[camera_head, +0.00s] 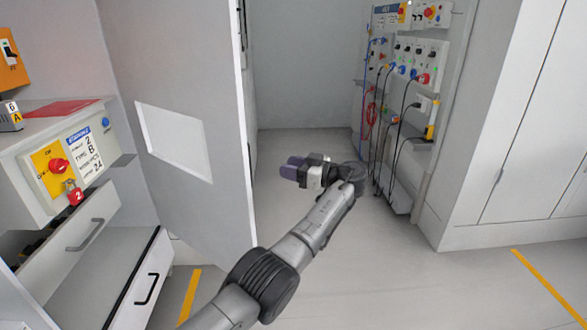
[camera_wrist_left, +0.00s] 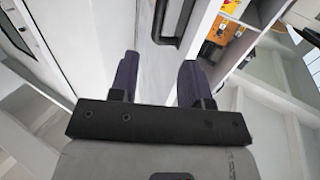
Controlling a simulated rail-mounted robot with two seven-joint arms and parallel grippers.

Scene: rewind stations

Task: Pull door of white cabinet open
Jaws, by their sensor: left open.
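A tall white door panel (camera_head: 185,110) stands on the left half of the head view, with a pale rectangular plate (camera_head: 173,140) on its broad face. Its free edge points toward me, and a dark handle (camera_head: 242,25) shows near the top of that edge. My left gripper (camera_head: 290,169), with purple fingers, is to the right of the panel and apart from it. In the left wrist view the two fingers (camera_wrist_left: 157,77) are spread with nothing between them. A black handle (camera_wrist_left: 172,18) on a pale panel lies beyond the fingertips. My right gripper is not seen.
A control box (camera_head: 75,160) with a red switch stands above drawers (camera_head: 120,265) at the left. A panel of switches and hanging cables (camera_head: 405,80) is at the back right. White cabinets (camera_head: 520,140) line the right. Grey floor (camera_head: 390,280) is clear between.

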